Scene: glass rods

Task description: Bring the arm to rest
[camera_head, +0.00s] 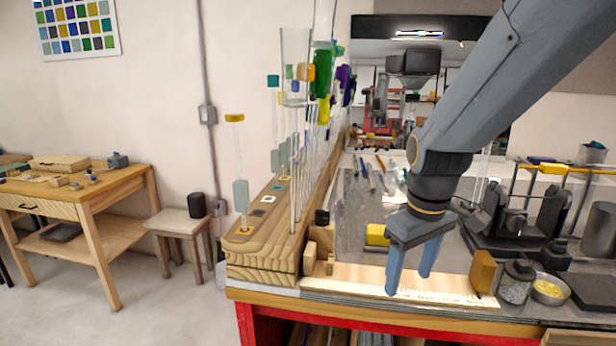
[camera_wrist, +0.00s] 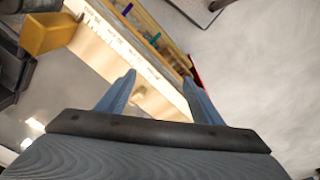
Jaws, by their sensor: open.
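My gripper (camera_head: 411,282) hangs at the end of my blue-grey arm, low over the front part of the workbench (camera_head: 345,218). Its two fingers point down and stand apart, with nothing between them. In the wrist view my gripper (camera_wrist: 160,90) also shows spread, empty fingers. Below them is the pale ruler-like strip (camera_wrist: 120,45) along the bench's front edge. The same strip (camera_head: 350,278) lies under my gripper in the head view. I cannot tell the exact gap between the fingertips and the strip.
A wooden rack (camera_head: 265,250) with upright glass rods stands left of my gripper. A yellow block (camera_head: 377,235) lies close behind it. An amber block (camera_head: 482,272), a jar (camera_head: 516,283) and a bowl (camera_head: 549,289) stand to the right. A stool (camera_head: 183,222) stands on the floor.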

